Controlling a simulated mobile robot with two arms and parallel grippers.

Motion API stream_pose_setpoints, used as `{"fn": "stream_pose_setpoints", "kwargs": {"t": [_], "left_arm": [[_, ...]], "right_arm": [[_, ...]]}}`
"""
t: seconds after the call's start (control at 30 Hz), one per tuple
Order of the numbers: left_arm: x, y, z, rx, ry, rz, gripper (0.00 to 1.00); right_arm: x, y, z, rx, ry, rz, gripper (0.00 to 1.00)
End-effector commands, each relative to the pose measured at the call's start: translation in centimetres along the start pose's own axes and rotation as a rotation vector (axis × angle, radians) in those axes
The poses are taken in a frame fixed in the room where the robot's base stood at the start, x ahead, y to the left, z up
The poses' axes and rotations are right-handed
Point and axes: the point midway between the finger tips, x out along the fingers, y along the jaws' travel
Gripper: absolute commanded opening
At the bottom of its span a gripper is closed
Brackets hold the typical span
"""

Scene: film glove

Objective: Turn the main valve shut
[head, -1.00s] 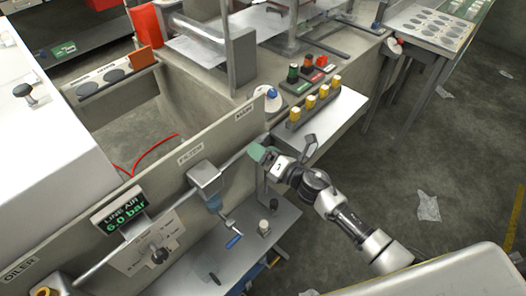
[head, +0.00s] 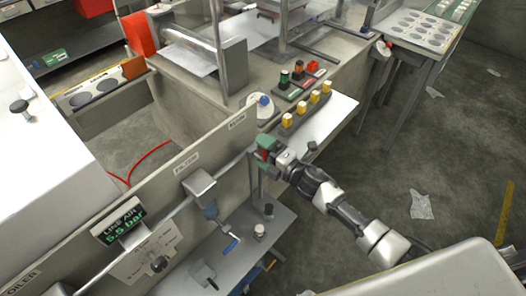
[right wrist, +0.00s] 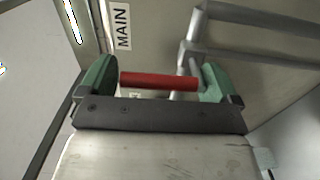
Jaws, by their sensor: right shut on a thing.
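The main valve's red handle (right wrist: 158,81) lies crosswise between the green fingertips of my right gripper (right wrist: 155,84) in the right wrist view. The gripper is shut on it, fingers at its two ends. A grey pipe (right wrist: 188,60) runs behind the handle, beside the MAIN label (right wrist: 121,25). In the head view my right gripper (head: 266,151) is at the right end of the panel, below the MAIN label (head: 237,122); the gripper mostly hides the valve there. The line air display (head: 118,222) reads 5.5 bar. My left gripper is not in view.
The filter bowl (head: 210,210) with a blue-handled drain (head: 229,243) hangs left of my right gripper, over a grey shelf (head: 250,262). A row of yellow-topped parts (head: 302,110) stands on a bench behind. Open floor lies to the right.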

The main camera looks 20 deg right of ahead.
Motion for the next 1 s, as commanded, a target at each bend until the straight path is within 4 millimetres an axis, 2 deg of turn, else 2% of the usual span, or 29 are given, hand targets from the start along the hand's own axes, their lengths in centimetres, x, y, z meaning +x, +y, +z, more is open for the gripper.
{"fn": "stream_pose_setpoints", "kwargs": {"t": [0.57, 0.6, 0.63, 0.87, 1.0], "left_arm": [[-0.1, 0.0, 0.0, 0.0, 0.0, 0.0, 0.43], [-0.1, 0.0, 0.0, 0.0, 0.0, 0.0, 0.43], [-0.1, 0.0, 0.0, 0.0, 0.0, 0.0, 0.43], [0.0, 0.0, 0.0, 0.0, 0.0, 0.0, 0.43], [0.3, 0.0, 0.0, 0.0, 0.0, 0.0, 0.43]], "right_arm": [[0.0, 0.0, 0.1, 0.035, 0.0, 0.001, 0.5], [0.0, 0.0, 0.1, 0.035, 0.0, 0.001, 0.97], [0.0, 0.0, 0.1, 0.035, -0.001, 0.001, 1.0], [-0.1, 0.0, 0.1, 0.031, -0.001, 0.0, 1.0], [-1.4, -0.2, 0.2, 0.03, -0.001, -0.001, 1.0]]}}
